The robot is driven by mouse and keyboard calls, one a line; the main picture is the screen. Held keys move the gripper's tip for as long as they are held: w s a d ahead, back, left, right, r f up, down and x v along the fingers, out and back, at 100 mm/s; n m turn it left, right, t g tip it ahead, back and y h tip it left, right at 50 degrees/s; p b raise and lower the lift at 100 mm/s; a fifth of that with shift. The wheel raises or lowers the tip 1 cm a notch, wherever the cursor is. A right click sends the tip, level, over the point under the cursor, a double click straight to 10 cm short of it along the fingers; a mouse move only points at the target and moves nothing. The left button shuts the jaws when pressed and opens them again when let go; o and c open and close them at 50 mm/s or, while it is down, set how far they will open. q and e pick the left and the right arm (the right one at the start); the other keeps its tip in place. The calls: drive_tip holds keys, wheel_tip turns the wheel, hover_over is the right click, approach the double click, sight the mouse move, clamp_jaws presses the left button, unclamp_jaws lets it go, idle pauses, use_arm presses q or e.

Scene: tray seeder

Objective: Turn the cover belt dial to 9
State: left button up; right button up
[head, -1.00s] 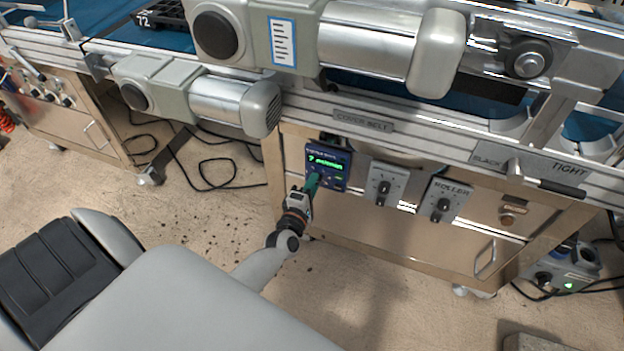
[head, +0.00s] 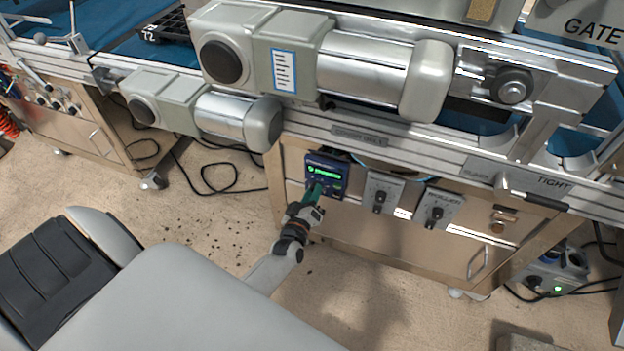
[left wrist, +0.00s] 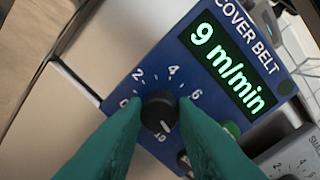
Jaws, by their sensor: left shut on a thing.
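The cover belt control box (head: 340,178) is dark blue and sits on the front of the machine, left of two grey dial boxes. In the left wrist view its lit green display (left wrist: 232,62) reads 9 m/min. Its black dial (left wrist: 160,112) has a white mark pointing down and slightly right, near the 10. Marks 0, 2, 4 and 6 show around it; the 8 is hidden by a finger. My left gripper (head: 315,190) is shut on the dial, one green finger (left wrist: 105,145) on each side. My right gripper is not in view.
Two grey dial boxes (head: 381,192) (head: 438,208) are right of the blue box. Large conveyor motors (head: 365,75) and the metal rail (head: 410,150) overhang above. Cables (head: 215,180) lie on the floor at left. The floor before the cabinet is open.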

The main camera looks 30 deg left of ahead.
use_arm(q)
drive_tip(key=shift+m, duration=0.7)
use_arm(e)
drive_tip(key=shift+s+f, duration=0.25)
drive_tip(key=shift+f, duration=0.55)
use_arm(q)
drive_tip(key=o, duration=1)
drive_tip(key=p+v, duration=0.2)
drive_tip(key=v, duration=1)
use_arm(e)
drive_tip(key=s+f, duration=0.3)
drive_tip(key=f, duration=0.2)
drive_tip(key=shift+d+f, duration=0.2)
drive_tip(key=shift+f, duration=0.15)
use_arm(q)
drive_tip(key=shift+d, duration=0.15)
